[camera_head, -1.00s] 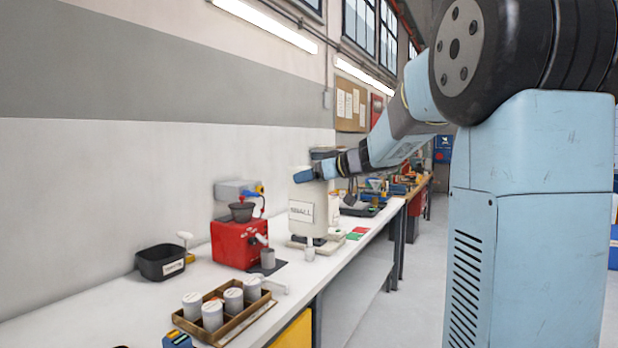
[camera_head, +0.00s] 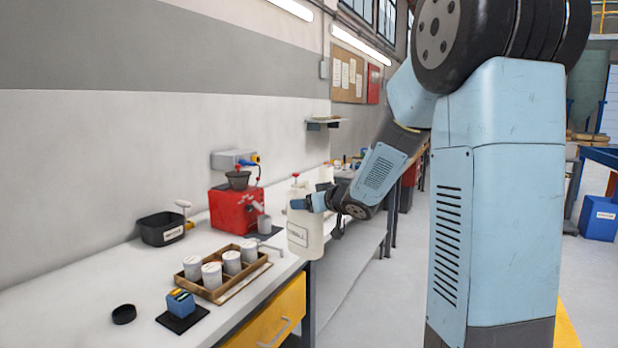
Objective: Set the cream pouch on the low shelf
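The cream pouch (camera_head: 305,234), a pale upright block with a white label, hangs from my gripper (camera_head: 308,203) over the front edge of the bench. My gripper's blue fingers lie across its upper part and appear shut on it; the far finger is partly hidden. A pale, low surface (camera_head: 345,285) runs below bench height, right of the yellow drawer; I cannot tell for sure that it is the low shelf. A small wall shelf (camera_head: 324,121) is higher up, behind the arm.
On the white bench (camera_head: 60,315) stand a wooden tray (camera_head: 213,290) of white cups, a red machine (camera_head: 236,208), a black bin (camera_head: 162,230) and a blue block (camera_head: 180,302). A yellow drawer (camera_head: 268,322) is under the bench edge.

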